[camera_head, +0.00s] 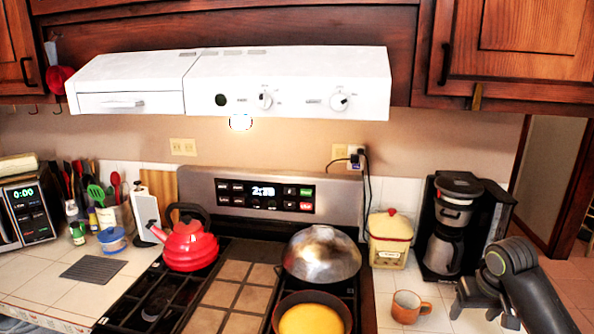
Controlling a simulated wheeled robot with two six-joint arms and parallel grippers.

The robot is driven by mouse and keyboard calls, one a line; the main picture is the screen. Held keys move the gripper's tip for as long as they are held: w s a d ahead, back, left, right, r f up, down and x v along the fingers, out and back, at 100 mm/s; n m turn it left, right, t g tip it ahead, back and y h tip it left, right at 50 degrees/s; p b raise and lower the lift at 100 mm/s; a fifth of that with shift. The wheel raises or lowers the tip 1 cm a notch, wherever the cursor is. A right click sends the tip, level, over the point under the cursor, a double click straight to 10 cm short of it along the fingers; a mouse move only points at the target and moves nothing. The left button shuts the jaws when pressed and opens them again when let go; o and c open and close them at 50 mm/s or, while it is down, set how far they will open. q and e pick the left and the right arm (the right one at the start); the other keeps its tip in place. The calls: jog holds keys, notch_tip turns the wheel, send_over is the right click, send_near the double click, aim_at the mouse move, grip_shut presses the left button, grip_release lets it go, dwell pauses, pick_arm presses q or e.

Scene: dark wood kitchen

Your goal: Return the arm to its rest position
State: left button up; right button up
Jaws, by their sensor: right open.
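My right arm comes in at the lower right, over the tiled counter. Its dark grey gripper (484,312) is open, with its fingers apart and nothing visible between them. It is to the right of an orange-brown mug (407,307) and in front of the black coffee maker (450,228). A gap shows between the gripper and the mug. My left gripper is not in view.
A red kettle (189,246), a domed metal lid (321,256) and a pan with yellow contents (311,320) are on the stove. A cream canister (389,240) stands beside the coffee maker. A white range hood (290,84) hangs above.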

jog(key=s+a+f+n, duration=0.1)
jog(key=s+a+f, duration=0.3)
jog(key=s+f, duration=0.35)
jog(key=s+a+f+n, duration=0.1)
jog(key=s+a+f, duration=0.3)
jog(key=s+f, duration=0.3)
jog(key=s+a+f, duration=0.1)
jog(key=s+a, duration=0.1)
jog(key=s, duration=0.7)
jog(key=s+a+f, duration=0.1)
jog(key=s+a, duration=0.1)
jog(key=s, duration=0.6)
notch_tip(320, 180, down, 32)
jog(key=s+d+g+b, duration=0.1)
jog(key=d+b, duration=0.1)
jog(key=b, duration=0.4)
pick_arm(q)
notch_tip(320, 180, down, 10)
jog(key=b, duration=0.4)
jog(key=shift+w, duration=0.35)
pick_arm(e)
jog(key=s+a+f+g, duration=0.1)
jog(key=s+f, duration=1.3)
jog(key=f, duration=0.4)
jog(key=shift+s+a, duration=0.2)
jog(key=shift+s, duration=0.1)
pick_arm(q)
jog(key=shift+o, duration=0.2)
